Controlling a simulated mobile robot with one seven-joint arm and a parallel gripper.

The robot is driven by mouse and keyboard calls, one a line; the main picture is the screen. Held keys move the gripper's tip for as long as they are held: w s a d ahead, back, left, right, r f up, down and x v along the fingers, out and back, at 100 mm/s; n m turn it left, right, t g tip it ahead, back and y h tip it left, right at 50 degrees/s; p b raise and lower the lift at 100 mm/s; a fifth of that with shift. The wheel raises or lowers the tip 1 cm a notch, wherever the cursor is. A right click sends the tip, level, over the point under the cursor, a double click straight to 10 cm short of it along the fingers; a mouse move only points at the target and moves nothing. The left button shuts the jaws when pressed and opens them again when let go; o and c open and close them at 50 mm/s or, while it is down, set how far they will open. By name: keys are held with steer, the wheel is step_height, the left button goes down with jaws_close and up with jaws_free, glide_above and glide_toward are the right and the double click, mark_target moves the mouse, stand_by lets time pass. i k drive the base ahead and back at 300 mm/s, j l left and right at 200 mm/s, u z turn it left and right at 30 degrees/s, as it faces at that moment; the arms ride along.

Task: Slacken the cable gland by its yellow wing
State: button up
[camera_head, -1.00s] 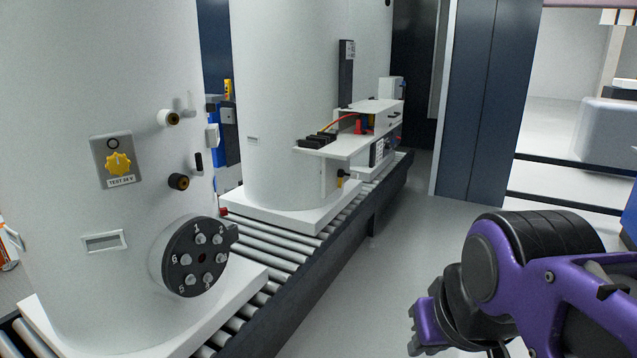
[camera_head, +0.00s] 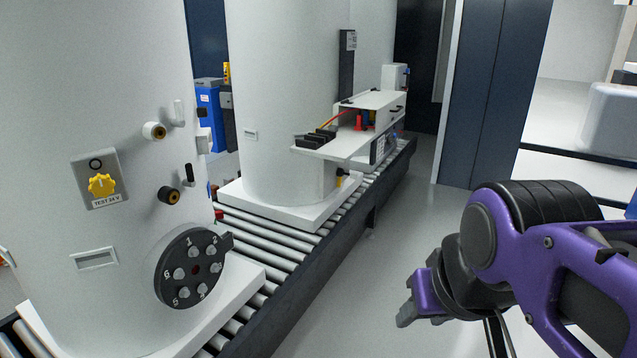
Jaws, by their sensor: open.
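A small yellow piece (camera_head: 339,182) with a black part beside it shows low on the second white tank, under the white shelf; it may be the gland's wing, but it is too small to tell. On the near tank, a yellow knob (camera_head: 102,186) sits on a grey plate marked TEST 24 V. Two round fittings with dark, brass-coloured centres, one white (camera_head: 154,131) and one black (camera_head: 169,195), stick out right of it. My purple gripper (camera_head: 420,300) is open at the lower right, over the floor, apart from both tanks. Its fingers are partly hidden.
A black numbered disc (camera_head: 194,267) is low on the near tank (camera_head: 130,50). Both tanks stand on white bases on a roller conveyor (camera_head: 262,243). A white shelf (camera_head: 335,148) with wires juts from the second tank (camera_head: 280,90).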

mark_target(340, 173)
steer(key=i+l, duration=0.25)
steer(key=i, duration=0.25)
steer(key=i+l+u, duration=0.1)
steer(key=i, duration=0.4)
steer(key=l, duration=0.1)
